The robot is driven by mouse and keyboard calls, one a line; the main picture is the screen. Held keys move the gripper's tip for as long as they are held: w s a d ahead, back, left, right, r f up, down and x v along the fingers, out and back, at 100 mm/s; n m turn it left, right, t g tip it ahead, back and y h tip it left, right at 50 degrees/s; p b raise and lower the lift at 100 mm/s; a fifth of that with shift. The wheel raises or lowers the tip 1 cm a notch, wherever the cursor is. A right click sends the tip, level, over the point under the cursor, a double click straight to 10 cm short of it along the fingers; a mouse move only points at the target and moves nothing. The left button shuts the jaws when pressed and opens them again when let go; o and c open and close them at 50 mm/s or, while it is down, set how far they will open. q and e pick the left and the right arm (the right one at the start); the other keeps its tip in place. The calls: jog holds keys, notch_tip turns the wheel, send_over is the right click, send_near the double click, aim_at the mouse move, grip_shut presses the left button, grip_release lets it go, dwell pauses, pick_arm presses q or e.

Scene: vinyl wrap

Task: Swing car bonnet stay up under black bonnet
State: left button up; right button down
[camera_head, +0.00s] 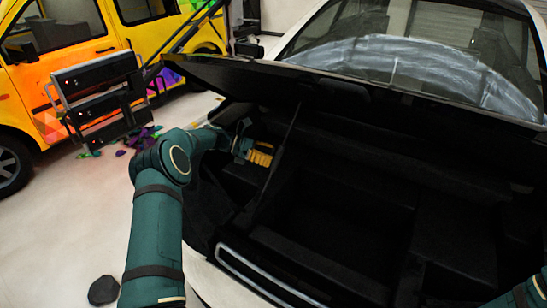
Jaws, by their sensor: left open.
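The black bonnet (330,85) is raised over the dark bay of the white car and spans the upper middle of the view. A thin dark stay (287,140) slants from low in the bay up towards the bonnet's underside. I cannot tell whether its top end touches the bonnet. My left gripper (262,157), with yellow fingers, reaches into the bay just left of the stay. It is open, and I see nothing held in it. Whether its fingers touch the stay is unclear. My right gripper is out of view; only a bit of that arm shows at the bottom right.
The bay's front edge (265,278) crosses the bottom. The windscreen (410,65) lies behind the bonnet. An orange-yellow van (75,55) and a dark rack (98,90) stand at left, with coloured scraps (140,138) and a dark lump (103,290) on the otherwise clear floor.

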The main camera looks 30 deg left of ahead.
pick_arm(q)
jog(key=v, duration=1)
jog(key=shift+s+a+r, duration=0.1)
jog(key=shift+a+r, duration=0.05)
jog(key=shift+a, duration=0.05)
